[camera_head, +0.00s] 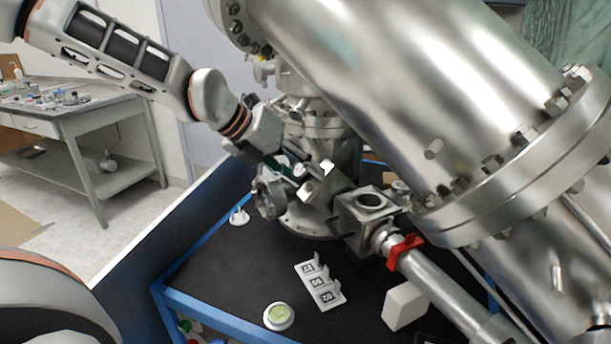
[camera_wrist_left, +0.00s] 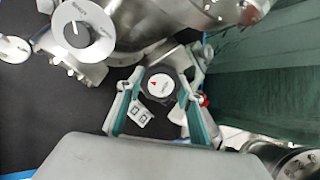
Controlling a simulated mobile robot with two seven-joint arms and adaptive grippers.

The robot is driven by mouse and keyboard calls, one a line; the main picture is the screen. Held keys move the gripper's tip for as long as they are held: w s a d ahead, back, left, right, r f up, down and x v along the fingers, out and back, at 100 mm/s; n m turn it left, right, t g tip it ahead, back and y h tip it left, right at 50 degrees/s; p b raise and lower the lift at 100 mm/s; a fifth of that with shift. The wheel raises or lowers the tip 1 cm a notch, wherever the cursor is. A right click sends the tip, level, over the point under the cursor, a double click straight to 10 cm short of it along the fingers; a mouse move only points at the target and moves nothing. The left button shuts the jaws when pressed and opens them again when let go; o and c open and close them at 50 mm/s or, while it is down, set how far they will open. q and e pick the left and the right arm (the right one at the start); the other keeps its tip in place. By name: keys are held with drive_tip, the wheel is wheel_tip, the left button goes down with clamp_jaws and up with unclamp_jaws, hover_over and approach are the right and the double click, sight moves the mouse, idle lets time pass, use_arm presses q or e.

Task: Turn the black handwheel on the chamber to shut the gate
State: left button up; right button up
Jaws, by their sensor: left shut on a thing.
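The black handwheel (camera_wrist_left: 160,87) shows in the left wrist view as a dark round knob with a white face and a red mark. It sits between the teal-lined fingers of my left gripper (camera_wrist_left: 158,94), which is shut on it. In the head view my left gripper (camera_head: 292,167) reaches in from the upper left to the metal valve body (camera_head: 330,190) of the chamber (camera_head: 400,90). There the handwheel is mostly hidden by the gripper. The gate itself cannot be seen. My right gripper is not in view.
A grey dial (camera_wrist_left: 85,30) with a white pointer is beside the handwheel. The dark cart top (camera_head: 230,275) holds a white tag strip (camera_head: 320,287), a round green-topped disc (camera_head: 278,316) and a white block (camera_head: 405,306). A red clip (camera_head: 402,251) marks the pipe. A workbench (camera_head: 85,110) stands at left.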

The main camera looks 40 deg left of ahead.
use_arm(q)
drive_tip(key=shift+f+m+b, duration=0.2)
drive_tip(key=shift+m+b, duration=0.1)
drive_tip(key=shift+m, duration=0.6)
drive_tip(key=m+b, duration=0.1)
drive_tip(key=m, duration=0.3)
drive_tip(key=shift+a+m, duration=0.1)
drive_tip(key=shift+m, duration=0.2)
drive_tip(key=m+b, duration=0.1)
drive_tip(key=m, duration=0.4)
drive_tip(key=shift+w+a+b, duration=0.1)
drive_tip(key=shift+b, duration=0.25)
drive_tip(key=m, duration=0.5)
drive_tip(key=shift+r+m+b, duration=0.1)
drive_tip(key=shift+m+b, duration=0.3)
drive_tip(key=shift+m, duration=0.9)
drive_tip(key=m, duration=0.4)
drive_tip(key=shift+w+a+r+m, duration=0.1)
drive_tip(key=shift+w+r+m, duration=0.05)
drive_tip(key=shift+m, duration=0.25)
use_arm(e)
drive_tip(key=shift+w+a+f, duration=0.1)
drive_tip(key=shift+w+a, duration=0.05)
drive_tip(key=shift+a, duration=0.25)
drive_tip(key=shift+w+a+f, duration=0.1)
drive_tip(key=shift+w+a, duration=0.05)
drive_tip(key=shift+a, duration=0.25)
